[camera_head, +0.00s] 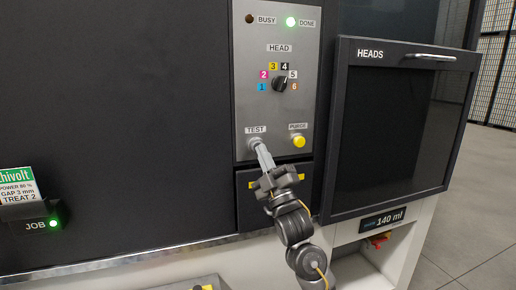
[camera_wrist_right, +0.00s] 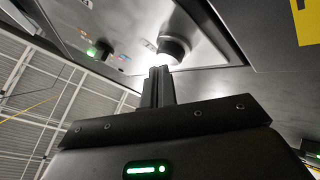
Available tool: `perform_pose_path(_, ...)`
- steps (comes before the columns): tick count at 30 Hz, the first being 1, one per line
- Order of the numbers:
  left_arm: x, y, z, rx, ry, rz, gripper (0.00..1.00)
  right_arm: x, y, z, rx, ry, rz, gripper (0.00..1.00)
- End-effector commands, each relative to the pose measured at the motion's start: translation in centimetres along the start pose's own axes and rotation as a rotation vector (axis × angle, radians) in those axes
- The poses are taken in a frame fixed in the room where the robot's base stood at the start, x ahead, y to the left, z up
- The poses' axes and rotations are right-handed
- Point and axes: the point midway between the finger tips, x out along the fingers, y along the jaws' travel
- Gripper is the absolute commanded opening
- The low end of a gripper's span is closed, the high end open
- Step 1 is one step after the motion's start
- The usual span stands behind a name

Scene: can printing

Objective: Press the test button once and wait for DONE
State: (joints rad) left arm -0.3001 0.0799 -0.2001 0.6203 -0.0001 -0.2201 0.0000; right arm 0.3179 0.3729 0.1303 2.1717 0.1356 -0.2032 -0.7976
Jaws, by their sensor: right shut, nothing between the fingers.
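The control panel (camera_head: 243,105) carries a TEST label (camera_head: 256,130). The test button just below it is largely hidden by my right gripper (camera_head: 258,143) in the head view. My right gripper is shut and empty, its fingertips at the button. In the right wrist view the round button (camera_wrist_right: 174,48) shows right beside the closed fingertips (camera_wrist_right: 159,70); I cannot tell whether they touch or press it. My left gripper is not in view.
The yellow PURGE button (camera_head: 299,141) is close to the right of my gripper. A HEAD selector knob (camera_head: 279,84) sits above. A dark HEADS cabinet (camera_head: 395,135) juts out at the right. A lit green JOB light (camera_head: 53,223) is at lower left.

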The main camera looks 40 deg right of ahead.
Motion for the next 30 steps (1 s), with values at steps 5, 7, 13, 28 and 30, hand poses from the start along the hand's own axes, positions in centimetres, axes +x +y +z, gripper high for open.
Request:
perform_pose_path(5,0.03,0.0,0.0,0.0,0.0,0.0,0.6,0.13,-0.1,0.08,0.0,0.0,0.0,0.0)
perform_pose_path(7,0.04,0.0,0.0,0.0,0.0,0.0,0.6,0.19,-0.14,0.13,0.0,0.0,0.0,0.0)
perform_pose_path(13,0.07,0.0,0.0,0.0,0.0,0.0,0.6,0.36,-0.27,0.25,0.0,0.0,0.0,0.0)
perform_pose_path(28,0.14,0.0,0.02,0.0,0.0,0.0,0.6,0.79,-0.58,0.57,0.0,0.0,0.0,0.0)
perform_pose_path(30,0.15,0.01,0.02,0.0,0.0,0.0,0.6,0.85,-0.61,0.6,0.0,0.0,0.0,0.0)
